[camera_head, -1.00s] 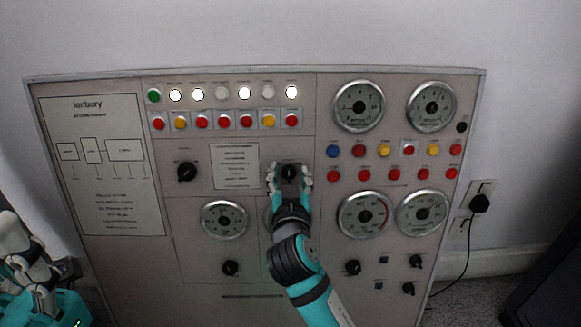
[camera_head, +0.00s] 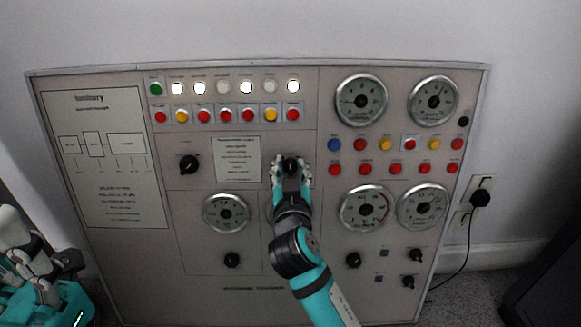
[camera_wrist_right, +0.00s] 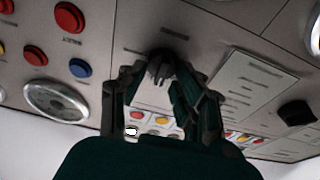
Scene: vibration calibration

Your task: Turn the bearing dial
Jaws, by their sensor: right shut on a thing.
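The control panel (camera_head: 260,298) stands against the wall, with a black dial (camera_head: 291,164) near its centre. My right gripper (camera_head: 292,174) is shut on this dial, a finger on each side of it. In the right wrist view the dial (camera_wrist_right: 160,66) shows between the fingers of the gripper (camera_wrist_right: 150,88). The label by the dial is too blurred to read. Part of a round gauge below it is hidden behind my right arm. My left gripper (camera_head: 42,268) is at the lower left, away from the panel's controls, and its jaw opening is unclear.
Another black dial (camera_head: 189,165) sits left of a printed plate (camera_head: 236,160). Rows of lamps and coloured buttons (camera_head: 225,115) lie above. Gauges (camera_head: 361,98) and more buttons fill the right side. A plug with a cable (camera_head: 480,198) is on the wall at right.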

